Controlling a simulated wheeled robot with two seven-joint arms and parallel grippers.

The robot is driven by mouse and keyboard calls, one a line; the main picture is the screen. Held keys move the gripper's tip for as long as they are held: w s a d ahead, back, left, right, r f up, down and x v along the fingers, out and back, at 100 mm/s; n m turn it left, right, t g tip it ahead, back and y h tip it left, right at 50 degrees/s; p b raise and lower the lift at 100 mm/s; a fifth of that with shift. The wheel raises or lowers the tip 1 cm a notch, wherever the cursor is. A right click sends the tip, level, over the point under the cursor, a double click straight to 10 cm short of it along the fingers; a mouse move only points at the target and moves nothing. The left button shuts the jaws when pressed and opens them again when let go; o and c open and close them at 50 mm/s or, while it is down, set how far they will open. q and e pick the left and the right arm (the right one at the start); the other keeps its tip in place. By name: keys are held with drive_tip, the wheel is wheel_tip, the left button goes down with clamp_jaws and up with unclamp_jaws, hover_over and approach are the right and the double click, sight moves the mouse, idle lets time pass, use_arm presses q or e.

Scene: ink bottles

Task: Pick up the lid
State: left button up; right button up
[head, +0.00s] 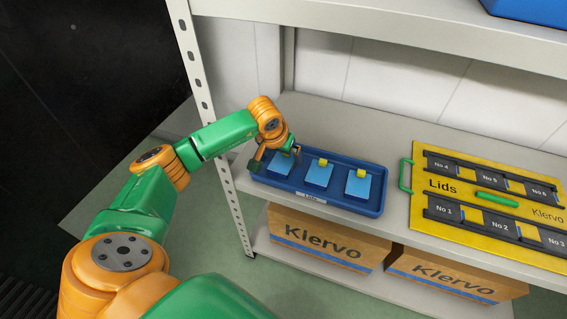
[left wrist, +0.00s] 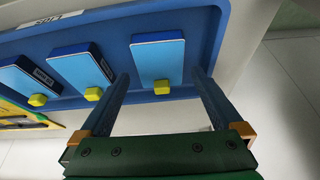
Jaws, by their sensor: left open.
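Three light-blue square lids with yellow knobs lie in a row in a blue tray on the shelf: the left lid (head: 281,163), the middle lid (head: 319,175) and the right lid (head: 358,187). My left gripper (head: 278,153) is open over the left lid and partly hides it. In the left wrist view, the fingers of the gripper (left wrist: 161,78) are spread to either side of a lid (left wrist: 158,58) and its yellow knob (left wrist: 161,87). I cannot tell whether they touch it. The gap between them looks empty. My right gripper is out of view.
The blue tray (head: 330,203) has a raised rim. To its right lies a yellow Lids board (head: 433,222) with numbered dark slots and green handles. A perforated shelf post (head: 203,95) stands at left. An upper shelf (head: 400,35) hangs above; Klervo boxes (head: 325,240) sit below.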

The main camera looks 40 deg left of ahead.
use_arm(q)
drive_tip(key=shift+x, duration=0.85)
drive_tip(key=shift+r, duration=0.1)
drive_tip(key=c, duration=1.3)
